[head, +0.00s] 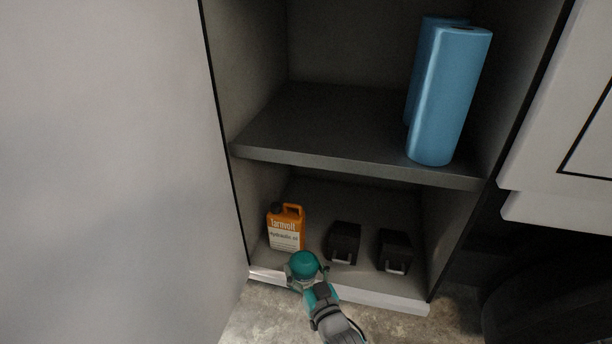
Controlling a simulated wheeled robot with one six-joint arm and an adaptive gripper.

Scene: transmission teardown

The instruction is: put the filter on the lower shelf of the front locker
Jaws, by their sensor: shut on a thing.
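My gripper (306,279) is at the bottom middle of the head view, in front of the locker's lower opening. It is shut on a rounded teal thing, which I take to be the filter (303,262). The filter appears at the front lip of the lower shelf (385,297); whether it touches the shelf cannot be told. My fingers and wrist hide its lower part.
An orange hydraulic oil jug (286,228) stands at the lower left. Two black boxes with handles (343,242) (394,251) stand to its right. The upper shelf (300,125) holds two blue rolls (447,95). A pale panel (110,170) fills the left side.

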